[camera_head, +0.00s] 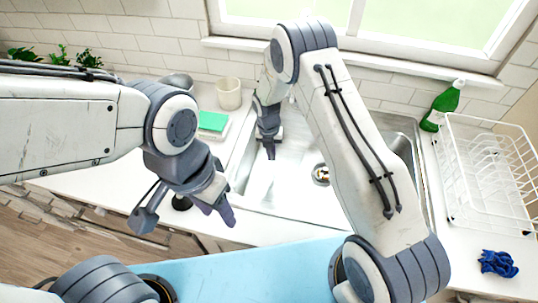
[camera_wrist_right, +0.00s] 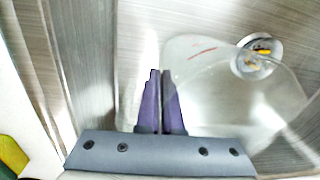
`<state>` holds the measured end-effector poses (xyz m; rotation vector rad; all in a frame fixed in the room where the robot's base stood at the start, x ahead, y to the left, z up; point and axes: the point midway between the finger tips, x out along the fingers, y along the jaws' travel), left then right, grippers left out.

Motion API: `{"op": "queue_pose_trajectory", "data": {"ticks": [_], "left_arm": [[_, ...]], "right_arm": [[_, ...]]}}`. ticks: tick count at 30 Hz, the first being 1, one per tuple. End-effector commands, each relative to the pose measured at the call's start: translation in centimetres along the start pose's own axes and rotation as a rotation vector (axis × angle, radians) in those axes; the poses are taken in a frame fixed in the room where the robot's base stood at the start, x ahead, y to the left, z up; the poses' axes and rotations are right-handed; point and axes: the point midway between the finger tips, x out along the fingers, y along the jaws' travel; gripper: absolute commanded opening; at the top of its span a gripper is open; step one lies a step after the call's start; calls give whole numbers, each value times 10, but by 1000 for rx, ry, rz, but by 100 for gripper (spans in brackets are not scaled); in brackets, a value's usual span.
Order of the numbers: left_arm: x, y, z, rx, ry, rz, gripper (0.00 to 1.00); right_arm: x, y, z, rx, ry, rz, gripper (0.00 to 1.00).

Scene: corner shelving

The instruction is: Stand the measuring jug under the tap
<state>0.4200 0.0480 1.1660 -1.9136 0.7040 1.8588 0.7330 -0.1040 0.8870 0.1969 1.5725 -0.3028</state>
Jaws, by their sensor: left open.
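The measuring jug is clear, with a red mark on its wall in the right wrist view (camera_wrist_right: 205,52). In the head view the jug (camera_head: 262,182) is a pale, see-through shape in the left part of the sink (camera_head: 300,203). My right gripper (camera_head: 269,150) reaches down into the sink above it; in the wrist view its fingers (camera_wrist_right: 159,80) are closed together at the jug's edge, seemingly on its wall. My left gripper (camera_head: 185,214) is open and empty above the counter's front edge. The tap cannot be made out, with my right arm across that area.
The drain (camera_head: 320,174) lies right of the jug. A green sponge (camera_head: 213,121) and a cream cup (camera_head: 229,94) stand left of the sink. A green bottle (camera_head: 442,105), a white dish rack (camera_head: 488,165) and a blue cloth (camera_head: 497,263) are on the right.

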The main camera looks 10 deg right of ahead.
Motion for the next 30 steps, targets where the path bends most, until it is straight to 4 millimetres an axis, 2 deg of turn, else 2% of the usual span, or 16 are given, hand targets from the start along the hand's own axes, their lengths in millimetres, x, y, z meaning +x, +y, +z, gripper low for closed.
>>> {"op": "queue_pose_trajectory", "data": {"ticks": [4, 15, 16, 18, 30], "left_arm": [[-5, 0, 0, 0, 0, 0, 50], [-1, 0, 0, 0, 0, 0, 50], [-1, 0, 0, 0, 0, 0, 50], [-2, 0, 0, 0, 0, 0, 50], [-6, 0, 0, 0, 0, 0, 50]], "right_arm": [[13, 1, 0, 0, -1, 0, 0], [19, 2, 0, 0, -1, 0, 0], [19, 2, 0, 0, -1, 0, 7], [18, 1, 0, 0, -1, 0, 33], [11, 1, 0, 0, -2, 1, 33]]}}
